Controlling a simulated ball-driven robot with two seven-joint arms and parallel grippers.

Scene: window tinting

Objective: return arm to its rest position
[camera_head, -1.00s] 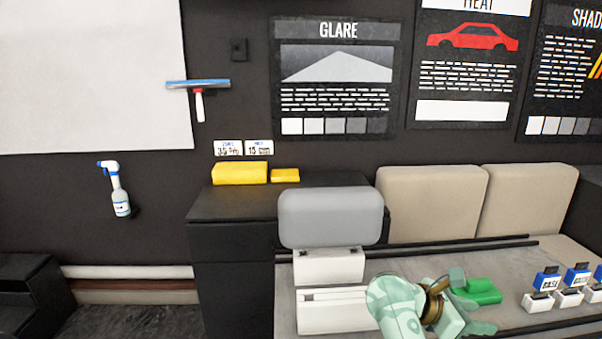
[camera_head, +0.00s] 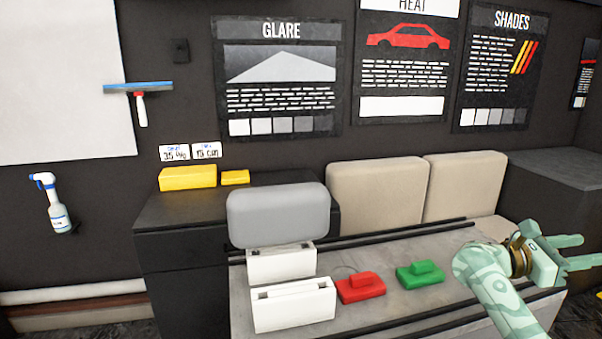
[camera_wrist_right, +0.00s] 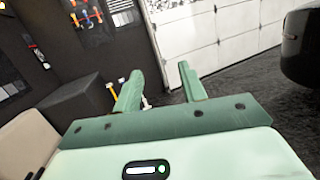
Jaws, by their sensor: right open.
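My right arm comes in from the bottom right of the head view, pale green. Its gripper (camera_head: 578,252) points right, with its two fingers apart and nothing between them. In the right wrist view the fingers (camera_wrist_right: 160,88) are also spread and empty, facing the room beyond the bench. The gripper is to the right of the green block (camera_head: 420,274), apart from it. My left gripper is not in either view.
A red block (camera_head: 361,288) and white boxes (camera_head: 293,306) stand on the grey bench (camera_head: 395,316). Beige cushions (camera_head: 376,195) line its back. A dark cabinet (camera_head: 568,180) stands at right. The wrist view shows a white panelled door (camera_wrist_right: 215,35) and a dark rounded object (camera_wrist_right: 302,45).

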